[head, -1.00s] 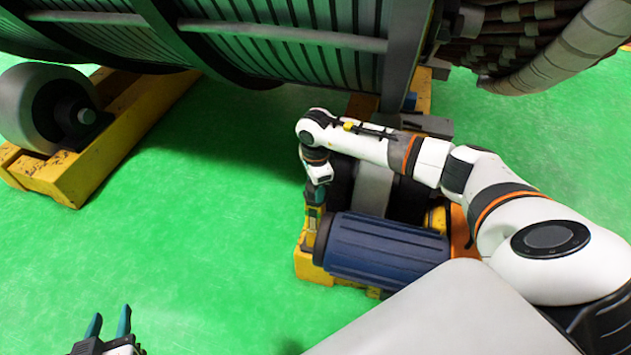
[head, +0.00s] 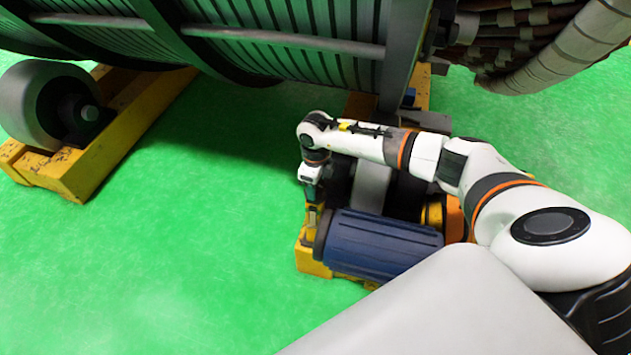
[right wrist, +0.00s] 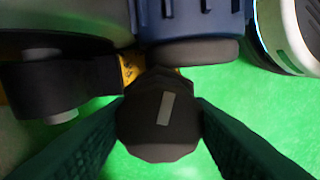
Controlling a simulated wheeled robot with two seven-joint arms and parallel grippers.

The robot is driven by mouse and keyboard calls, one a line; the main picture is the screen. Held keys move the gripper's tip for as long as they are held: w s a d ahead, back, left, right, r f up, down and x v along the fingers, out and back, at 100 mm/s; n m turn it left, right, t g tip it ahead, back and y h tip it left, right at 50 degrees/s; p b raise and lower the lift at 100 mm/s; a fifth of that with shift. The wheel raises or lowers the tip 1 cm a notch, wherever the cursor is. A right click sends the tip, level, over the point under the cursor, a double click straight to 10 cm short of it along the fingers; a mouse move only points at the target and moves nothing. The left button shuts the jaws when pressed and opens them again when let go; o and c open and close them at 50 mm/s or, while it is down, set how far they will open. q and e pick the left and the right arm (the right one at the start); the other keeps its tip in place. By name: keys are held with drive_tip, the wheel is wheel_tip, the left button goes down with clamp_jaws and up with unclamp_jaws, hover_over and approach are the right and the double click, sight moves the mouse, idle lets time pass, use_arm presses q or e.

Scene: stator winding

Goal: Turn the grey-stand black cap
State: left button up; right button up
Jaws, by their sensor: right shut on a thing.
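The black cap (right wrist: 158,125) is a faceted dark knob with a pale grey stripe, seen in the right wrist view. The stripe leans slightly off vertical. My right gripper (right wrist: 159,118) is shut on the cap, with one dark green ribbed finger on each side. In the head view my right gripper (head: 313,215) points down at the left end of the blue ribbed motor (head: 383,245), and the cap is too small or hidden to make out there. My left gripper is not in view.
A yellow base (head: 313,262) lies under the motor's left end. A large ribbed drum (head: 280,62) stands behind, and a grey roller (head: 30,105) sits on a yellow frame (head: 75,178) at left. Green floor (head: 170,270) is free at front left.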

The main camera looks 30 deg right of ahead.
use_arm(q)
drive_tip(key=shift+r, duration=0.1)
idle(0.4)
use_arm(e)
drive_tip(key=o, duration=1)
wheel_tip(320, 180, up, 7)
drive_tip(key=shift+r+p, duration=0.1)
drive_tip(key=shift+p, duration=0.9)
use_arm(q)
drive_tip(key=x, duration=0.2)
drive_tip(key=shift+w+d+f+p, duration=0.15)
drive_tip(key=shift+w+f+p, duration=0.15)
drive_tip(key=shift+p, duration=0.05)
use_arm(e)
wheel_tip(320, 180, up, 5)
drive_tip(key=shift+f, duration=0.1)
